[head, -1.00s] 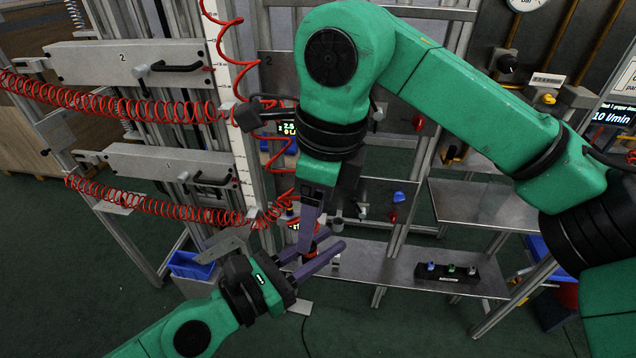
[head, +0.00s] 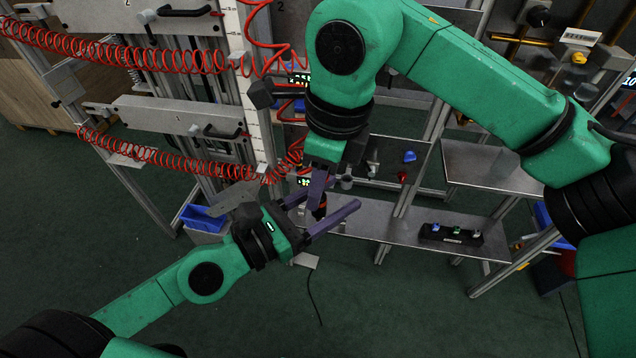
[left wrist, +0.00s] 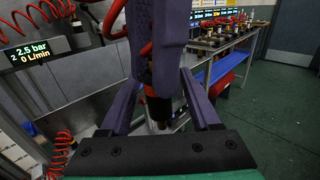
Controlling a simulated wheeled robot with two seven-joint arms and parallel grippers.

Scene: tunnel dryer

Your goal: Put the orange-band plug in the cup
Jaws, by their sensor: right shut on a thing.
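The plug (left wrist: 157,106), dark with an orange-red band, hangs tip down from my right gripper (head: 318,203), which is shut on it. In the head view the plug (head: 321,211) is small and partly hidden by purple fingers. My left gripper (head: 328,199) is open, with its fingers apart on either side of the plug; the left wrist view shows it between them. I cannot tell whether they touch it. A small grey cup-like holder (head: 346,182) is just right of my right gripper's fingers, at the back edge of the metal shelf.
The metal shelf (head: 385,228) carries a black block (head: 450,235) with several coloured plugs. Red coiled hoses (head: 165,158) hang at the left, near a blue bin (head: 203,218). Green floor is open in front.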

